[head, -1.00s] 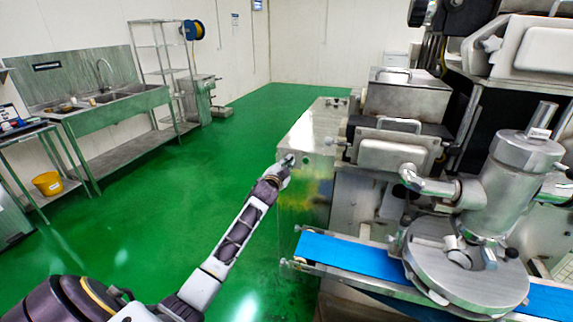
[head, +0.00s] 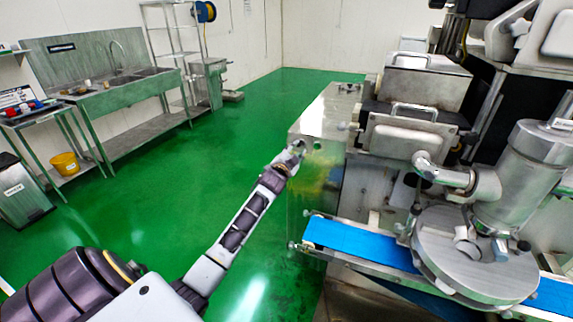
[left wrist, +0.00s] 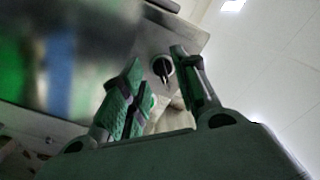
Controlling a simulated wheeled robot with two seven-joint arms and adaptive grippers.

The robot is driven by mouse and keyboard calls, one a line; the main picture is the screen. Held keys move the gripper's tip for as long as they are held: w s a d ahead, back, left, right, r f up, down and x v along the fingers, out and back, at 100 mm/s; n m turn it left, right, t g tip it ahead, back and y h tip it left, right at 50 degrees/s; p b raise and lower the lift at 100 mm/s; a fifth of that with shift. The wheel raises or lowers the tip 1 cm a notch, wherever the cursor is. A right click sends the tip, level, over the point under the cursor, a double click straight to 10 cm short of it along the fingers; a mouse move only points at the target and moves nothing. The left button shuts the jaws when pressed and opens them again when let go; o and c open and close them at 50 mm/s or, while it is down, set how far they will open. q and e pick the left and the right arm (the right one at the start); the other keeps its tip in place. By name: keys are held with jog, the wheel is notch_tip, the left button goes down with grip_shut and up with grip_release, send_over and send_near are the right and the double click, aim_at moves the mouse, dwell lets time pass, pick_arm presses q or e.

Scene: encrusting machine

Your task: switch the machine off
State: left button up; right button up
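The steel encrusting machine (head: 335,115) stands at the right of the head view, with a blue belt (head: 345,240) on its near side. My left gripper (head: 294,154) is at the near left corner of its long steel housing. In the left wrist view a black rotary knob (left wrist: 162,68) sits on a grey steel plate. The fingers of my left gripper (left wrist: 164,88) are spread apart on both sides of the knob in that picture. I cannot tell if they touch it. In the head view the gripper hides the knob. My right gripper is in neither view.
A steel sink bench (head: 125,95) stands along the left wall. The green floor (head: 215,145) between bench and machine is clear.

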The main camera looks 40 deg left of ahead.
pick_arm(q)
jog(key=v, duration=1)
dwell(0.3)
jog(key=shift+a, duration=0.1)
dwell(0.3)
jog(key=shift+w+r+n, duration=0.1)
jog(key=shift+n, duration=0.3)
